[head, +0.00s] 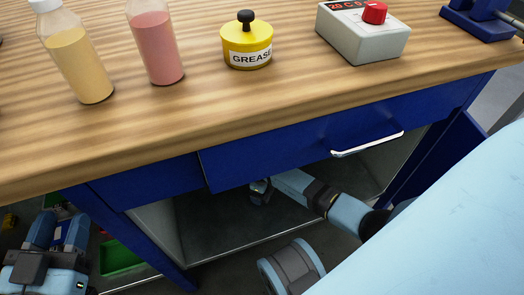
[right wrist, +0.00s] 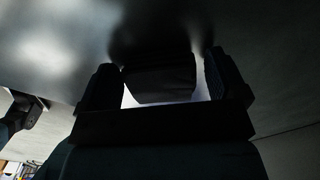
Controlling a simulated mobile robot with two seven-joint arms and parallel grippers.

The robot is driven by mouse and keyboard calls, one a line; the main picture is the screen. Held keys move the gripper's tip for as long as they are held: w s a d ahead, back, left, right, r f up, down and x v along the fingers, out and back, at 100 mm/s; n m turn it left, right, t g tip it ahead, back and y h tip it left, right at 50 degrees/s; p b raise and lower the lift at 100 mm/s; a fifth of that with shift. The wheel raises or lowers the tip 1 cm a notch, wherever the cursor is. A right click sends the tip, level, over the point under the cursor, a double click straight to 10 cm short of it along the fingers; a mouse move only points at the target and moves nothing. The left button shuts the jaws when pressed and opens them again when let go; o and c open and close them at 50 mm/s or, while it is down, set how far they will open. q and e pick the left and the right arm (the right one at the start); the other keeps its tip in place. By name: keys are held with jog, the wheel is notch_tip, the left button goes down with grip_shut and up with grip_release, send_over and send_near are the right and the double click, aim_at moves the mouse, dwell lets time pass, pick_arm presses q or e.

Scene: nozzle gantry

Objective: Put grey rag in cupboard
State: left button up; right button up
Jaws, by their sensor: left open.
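The cupboard (head: 215,228) is the open space under the bench drawer, with a grey floor and pale inner walls. My right arm reaches into it, and my right gripper (head: 260,191) is inside, partly hidden below the drawer. In the right wrist view its fingers (right wrist: 165,80) stand apart. A dark, rounded block, likely the grey rag (right wrist: 160,78), shows between them, with a light gap beside the right finger. Deep shadow hides details of it. My left gripper (head: 48,262) is open and empty at the lower left, outside the cupboard.
A blue drawer (head: 300,146) with a metal handle (head: 367,144) juts out above the opening. Bottles (head: 156,45), a yellow grease tin (head: 247,45) and a control box (head: 362,36) stand on the wooden benchtop (head: 200,110). A green bin (head: 120,257) is at the lower left.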

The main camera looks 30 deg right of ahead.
jog(key=shift+r, duration=0.2)
notch_tip(320, 180, up, 5)
jog(key=p, duration=0.3)
jog(key=shift+f, duration=0.2)
pick_arm(q)
jog(key=s+n+g+p, duration=0.1)
jog(key=s+d+n+p, duration=0.1)
jog(key=n, duration=0.1)
jog(key=shift+s+d+g+y+p, duration=0.2)
jog(key=shift+d+g+y+p, duration=0.1)
jog(key=shift+g+p, duration=0.1)
jog(key=shift+s+f+n, duration=0.1)
jog(key=shift+f+n, duration=0.05)
jog(key=shift+n, duration=0.15)
jog(key=shift+s+f, duration=0.15)
jog(key=shift+f, duration=0.1)
pick_arm(e)
notch_tip(320, 180, up, 7)
jog(key=shift+r, duration=0.15)
